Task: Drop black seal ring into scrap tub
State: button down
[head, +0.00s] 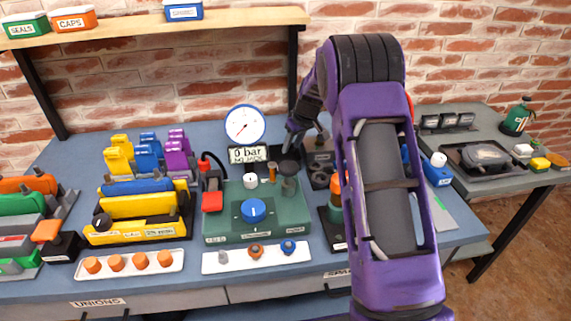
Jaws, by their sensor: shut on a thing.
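My gripper (291,146) is small and dark in the head view, behind the green test unit and left of my purple arm. It is shut on the black seal ring, but the ring is too small and dark to make out between the fingers. The gripper points down at a dark open tub (283,163), which looks like the scrap tub; its label is not visible. I cannot tell the height of the fingertips above its rim. Dark rings (320,180) sit on a holder just right of the tub.
The green test unit (295,222) with a blue knob stands in front of the tub. A gauge (244,125) reading 0 bar stands to the left. Coloured blocks (140,215) fill the left bench. My arm hides part of the right side; a grey side table (460,140) stands beyond.

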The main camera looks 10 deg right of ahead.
jog(key=shift+c, duration=1.8)
grip_release()
jog(key=p+v, duration=0.1)
jog(key=v, duration=1.6)
jog(key=shift+r, duration=0.25)
